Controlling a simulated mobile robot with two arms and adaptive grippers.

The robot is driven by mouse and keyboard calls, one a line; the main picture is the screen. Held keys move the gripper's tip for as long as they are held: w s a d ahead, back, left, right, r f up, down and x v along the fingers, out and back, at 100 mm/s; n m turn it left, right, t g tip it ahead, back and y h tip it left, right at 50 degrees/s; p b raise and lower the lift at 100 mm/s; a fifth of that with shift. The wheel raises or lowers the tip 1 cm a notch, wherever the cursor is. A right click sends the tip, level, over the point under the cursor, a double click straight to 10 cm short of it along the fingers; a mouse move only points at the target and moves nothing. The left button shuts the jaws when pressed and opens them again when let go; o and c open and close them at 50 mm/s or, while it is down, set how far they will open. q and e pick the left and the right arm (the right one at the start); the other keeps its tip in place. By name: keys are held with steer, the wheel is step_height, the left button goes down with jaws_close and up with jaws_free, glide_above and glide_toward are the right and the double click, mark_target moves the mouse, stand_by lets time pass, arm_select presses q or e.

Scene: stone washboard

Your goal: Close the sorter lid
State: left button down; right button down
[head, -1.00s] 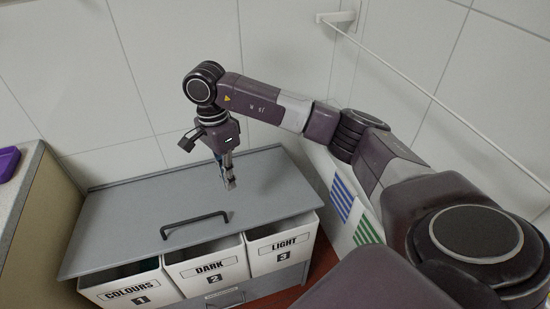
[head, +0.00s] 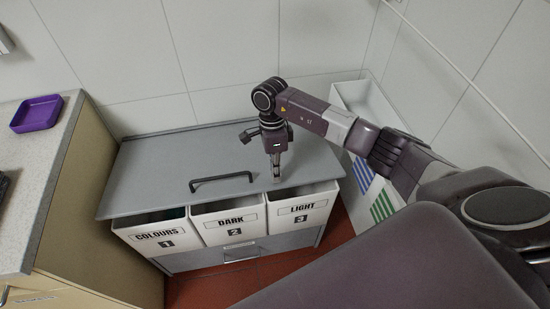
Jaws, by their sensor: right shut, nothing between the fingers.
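The sorter's grey lid (head: 170,165) lies over the sorter with its black bar handle (head: 221,180) near the front edge. Three white bins show below that edge, labelled COLOURS 1 (head: 157,239), DARK 2 (head: 233,225) and LIGHT 3 (head: 303,208). Dark gaps show between the lid edge and the bin fronts, so I cannot tell whether the lid is fully down. My right gripper (head: 276,177) is shut and empty, pointing down over the lid's right part, right of the handle. I cannot tell whether its tips touch the lid. My left gripper is not in view.
A counter (head: 35,165) with a purple tray (head: 37,114) stands left of the sorter. A white container with blue and green stripes (head: 366,105) stands to the right. Tiled wall is behind; red floor (head: 205,290) shows in front.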

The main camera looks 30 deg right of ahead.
steer(key=shift+s+f, duration=0.1)
steer(key=shift+f, duration=0.5)
